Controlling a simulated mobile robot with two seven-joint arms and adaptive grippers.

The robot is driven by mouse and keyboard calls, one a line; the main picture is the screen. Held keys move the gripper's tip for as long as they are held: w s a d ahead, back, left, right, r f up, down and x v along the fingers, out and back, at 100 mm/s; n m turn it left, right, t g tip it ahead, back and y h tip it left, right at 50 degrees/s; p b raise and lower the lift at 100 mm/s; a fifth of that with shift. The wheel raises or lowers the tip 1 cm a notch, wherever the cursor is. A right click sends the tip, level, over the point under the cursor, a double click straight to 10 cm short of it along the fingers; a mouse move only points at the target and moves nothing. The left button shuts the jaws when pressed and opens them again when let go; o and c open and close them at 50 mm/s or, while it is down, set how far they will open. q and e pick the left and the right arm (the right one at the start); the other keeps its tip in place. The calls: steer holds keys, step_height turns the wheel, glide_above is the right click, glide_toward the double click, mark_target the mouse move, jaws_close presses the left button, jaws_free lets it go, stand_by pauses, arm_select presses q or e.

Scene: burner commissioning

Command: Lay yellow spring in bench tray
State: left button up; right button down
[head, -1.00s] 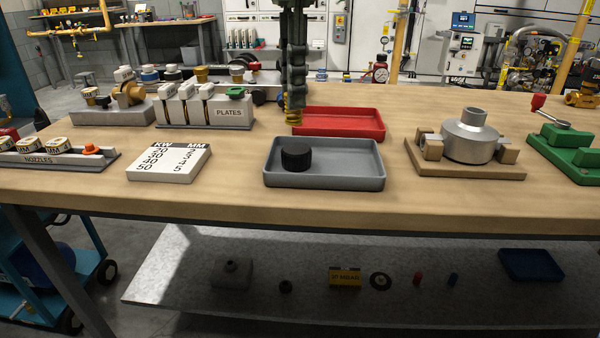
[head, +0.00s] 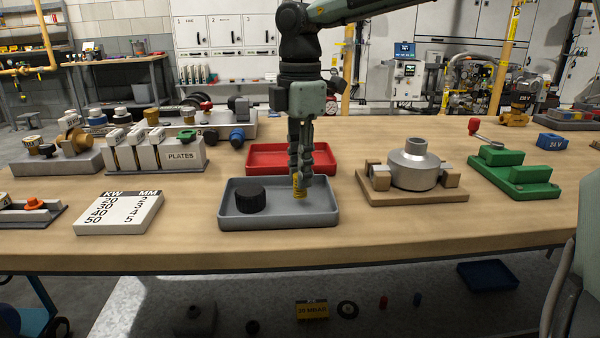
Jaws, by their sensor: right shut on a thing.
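My right gripper (head: 300,176) points straight down over the right half of the grey tray (head: 235,219). It is shut on the yellow spring (head: 299,193), which stands upright below the fingertips. The spring's lower end shows against the inside of the grey tray; I cannot tell whether it touches the floor. A black knurled cap (head: 251,200) sits in the left half of the same tray. My left gripper is not in view.
A red tray (head: 262,166) lies just behind the grey one and looks empty. A wooden fixture with a metal burner body (head: 413,168) stands to the right, a white number block (head: 118,212) to the left. The plates rack (head: 182,157) is behind left. Bare bench lies in front.

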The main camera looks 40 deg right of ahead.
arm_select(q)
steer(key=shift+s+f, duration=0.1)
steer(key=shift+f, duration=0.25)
arm_select(e)
steer(key=shift+f, duration=0.7)
steer(key=shift+f, duration=0.1)
